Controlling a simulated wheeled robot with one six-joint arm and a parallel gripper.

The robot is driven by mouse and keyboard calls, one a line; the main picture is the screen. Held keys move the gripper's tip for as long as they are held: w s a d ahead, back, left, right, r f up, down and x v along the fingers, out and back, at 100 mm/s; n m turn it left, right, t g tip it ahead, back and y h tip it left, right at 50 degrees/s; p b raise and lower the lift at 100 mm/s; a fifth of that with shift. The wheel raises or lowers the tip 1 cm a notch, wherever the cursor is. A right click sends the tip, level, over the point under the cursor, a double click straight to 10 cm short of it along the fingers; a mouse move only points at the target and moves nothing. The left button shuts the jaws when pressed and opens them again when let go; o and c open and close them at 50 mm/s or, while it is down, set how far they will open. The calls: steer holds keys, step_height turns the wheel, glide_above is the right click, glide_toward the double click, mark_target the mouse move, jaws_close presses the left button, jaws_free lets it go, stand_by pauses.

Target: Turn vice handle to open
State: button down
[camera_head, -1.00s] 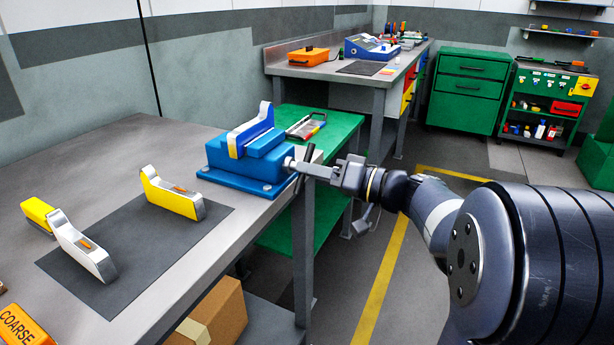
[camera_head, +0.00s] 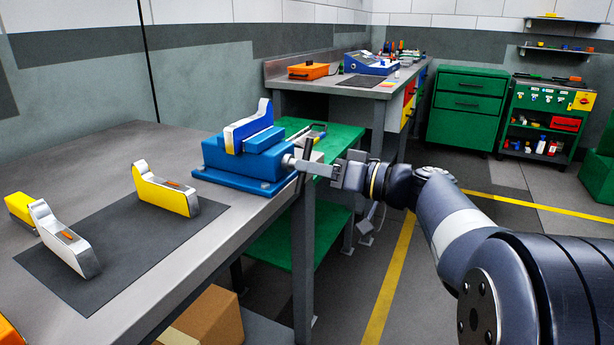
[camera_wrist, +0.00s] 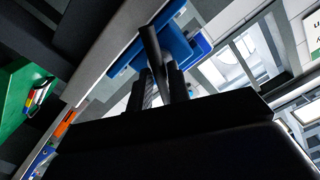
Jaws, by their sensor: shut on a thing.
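The blue vice (camera_head: 248,158) stands at the right edge of the grey workbench. A blue and silver piece (camera_head: 247,127) sits upright on top of it. The dark vice handle (camera_head: 307,152) is at the vice's right end, on a short metal spindle, and stands nearly upright with a slight tilt. My gripper (camera_head: 312,168) reaches in from the right and is shut on the handle. In the wrist view the handle (camera_wrist: 152,48) runs down between the fingers (camera_wrist: 162,85), with the blue vice (camera_wrist: 180,45) behind it. The exact contact is partly hidden.
A dark mat (camera_head: 120,245) on the bench carries a yellow and silver block (camera_head: 165,190) and a white-silver block (camera_head: 62,238). A green table (camera_head: 335,140) stands behind the vice. Cardboard boxes (camera_head: 215,315) lie under the bench. The floor to the right is clear.

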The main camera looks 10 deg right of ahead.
steer(key=shift+f+n+b, duration=0.2)
steer(key=shift+n+b, duration=0.3)
steer(key=shift+b, duration=0.45)
steer(key=shift+r, duration=0.15)
steer(key=shift+n+b, duration=0.6)
steer(key=shift+b, duration=0.6)
steer(key=n+b, duration=0.3)
steer(key=b, duration=0.3)
steer(key=shift+n+b, duration=0.4)
steer(key=shift+b, duration=0.7)
steer(key=c, duration=1.3)
jaws_free()
